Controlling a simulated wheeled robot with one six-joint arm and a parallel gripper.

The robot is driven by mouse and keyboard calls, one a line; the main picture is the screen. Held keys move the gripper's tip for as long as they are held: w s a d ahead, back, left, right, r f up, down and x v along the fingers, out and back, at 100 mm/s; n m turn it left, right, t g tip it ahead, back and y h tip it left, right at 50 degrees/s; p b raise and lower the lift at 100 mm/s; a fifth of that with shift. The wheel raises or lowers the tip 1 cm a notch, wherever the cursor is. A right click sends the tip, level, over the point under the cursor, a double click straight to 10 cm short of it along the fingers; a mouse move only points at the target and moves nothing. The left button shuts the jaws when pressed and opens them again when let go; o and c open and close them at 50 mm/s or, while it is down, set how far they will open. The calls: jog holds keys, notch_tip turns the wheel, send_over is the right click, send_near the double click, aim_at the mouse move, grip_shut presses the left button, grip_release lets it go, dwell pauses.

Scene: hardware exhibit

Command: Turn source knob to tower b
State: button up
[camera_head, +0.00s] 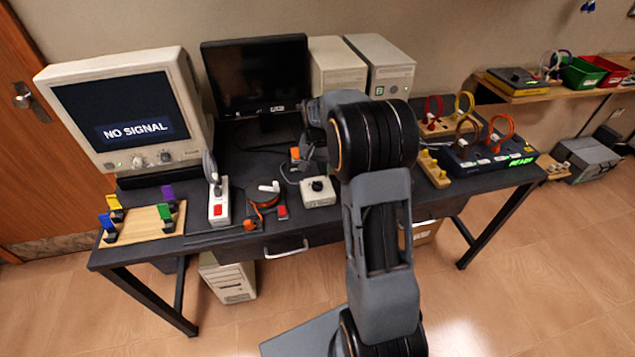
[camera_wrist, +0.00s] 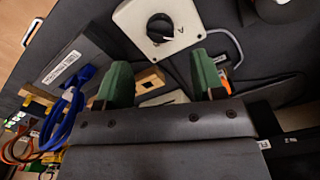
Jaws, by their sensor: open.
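The source knob is a black dial (camera_head: 317,186) on a small white box (camera_head: 318,199) at the front middle of the desk. In the wrist view the dial (camera_wrist: 160,28) sits on the white box (camera_wrist: 186,40), with a dark mark beside it. My gripper (camera_wrist: 162,76) is open, its two green fingers apart and empty. The dial lies beyond the fingertips, roughly in line with the gap; no contact shows. In the head view my arm hides most of the gripper. Two beige towers (camera_head: 338,72) (camera_head: 384,68) stand at the back; I cannot read which is b.
A CRT monitor (camera_head: 124,112) showing "NO SIGNAL" and a dark flat screen (camera_head: 256,76) stand behind. A switch box (camera_head: 219,205) and orange cable (camera_head: 262,208) lie left of the knob box. Blue cables (camera_wrist: 66,120) hang at left in the wrist view.

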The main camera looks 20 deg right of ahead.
aim_at(317, 182)
jog(key=shift+f, duration=3.55)
jog(key=c, duration=0.9)
